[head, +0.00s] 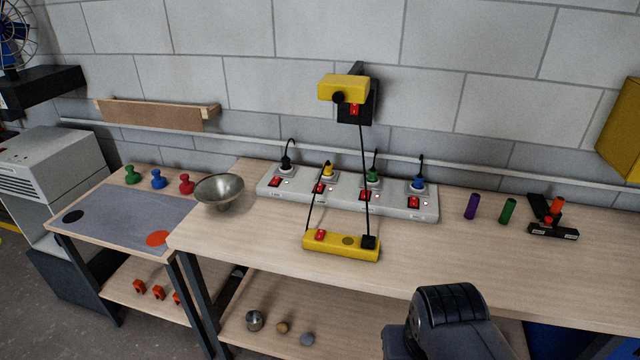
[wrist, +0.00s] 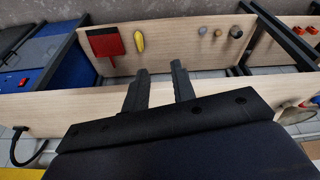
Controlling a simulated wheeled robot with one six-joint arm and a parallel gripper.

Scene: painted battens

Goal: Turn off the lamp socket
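A white power strip (head: 345,200) lies along the back of the bench. It has several sockets, each with a plug, a red rocker switch and a label too small to read, so I cannot tell which is the lamp's. The plugs are black (head: 286,163), yellow (head: 327,172), green (head: 372,175) and blue (head: 418,183), left to right. Red switches sit below them, such as the leftmost (head: 275,182) and rightmost (head: 414,202). My gripper (wrist: 156,72) is open and empty in the wrist view, its fingers apart, away from the strip. The head view shows only my dark arm.
A yellow strip (head: 341,247) with a red switch lies in front of the white one. A yellow box (head: 344,88) hangs on the wall above, its cord running down. A metal bowl (head: 219,190) stands left; purple (head: 472,206) and green (head: 508,211) cylinders stand right.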

